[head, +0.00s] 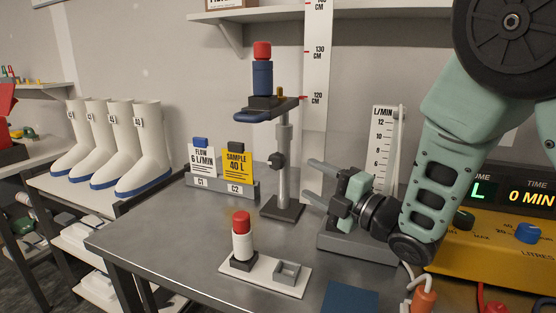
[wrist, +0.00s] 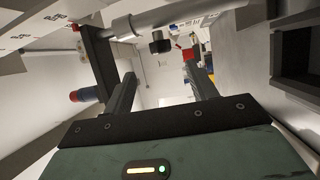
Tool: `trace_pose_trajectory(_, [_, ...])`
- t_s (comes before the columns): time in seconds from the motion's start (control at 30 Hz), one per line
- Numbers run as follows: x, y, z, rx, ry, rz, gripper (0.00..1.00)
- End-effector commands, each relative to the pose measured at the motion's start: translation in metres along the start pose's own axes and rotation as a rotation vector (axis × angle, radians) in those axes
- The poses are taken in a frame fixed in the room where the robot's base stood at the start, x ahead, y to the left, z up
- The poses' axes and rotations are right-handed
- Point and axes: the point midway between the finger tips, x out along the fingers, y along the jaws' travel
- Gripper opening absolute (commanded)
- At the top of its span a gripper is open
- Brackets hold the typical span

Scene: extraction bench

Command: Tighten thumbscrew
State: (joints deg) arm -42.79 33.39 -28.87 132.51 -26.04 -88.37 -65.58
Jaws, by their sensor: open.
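The thumbscrew, a dark round knob (head: 276,160), sits on the side of the grey stand post (head: 283,185). No contact is visible. The post (wrist: 150,20) runs across the top there, with the cartridge (wrist: 84,95) at left.
A white plate (head: 293,287) carries a white cartridge with a red cap (head: 242,238) and an empty square socket (head: 287,272). Cards C1 and C2 (head: 222,165) stand behind left. A yellow meter (head: 480,265) is at right, near a flow gauge (head: 385,140).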

Motion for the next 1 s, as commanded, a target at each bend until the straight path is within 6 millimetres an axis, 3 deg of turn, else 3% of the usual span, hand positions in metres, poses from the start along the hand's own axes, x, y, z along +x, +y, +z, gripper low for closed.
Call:
trace_pose_trajectory(0.3, [0.067, 0.001, 0.0, -0.002, 0.002, -0.001, 0.57])
trace_pose_trajectory(0.5, [0.099, 0.0, 0.0, -0.002, 0.0, -0.002, 0.57])
trace_pose_trajectory(0.7, [0.113, 0.0, 0.001, 0.0, -0.002, -0.002, 0.57])
trace_pose_trajectory(1.0, [0.115, -0.001, 0.001, 0.0, -0.002, -0.001, 0.57])
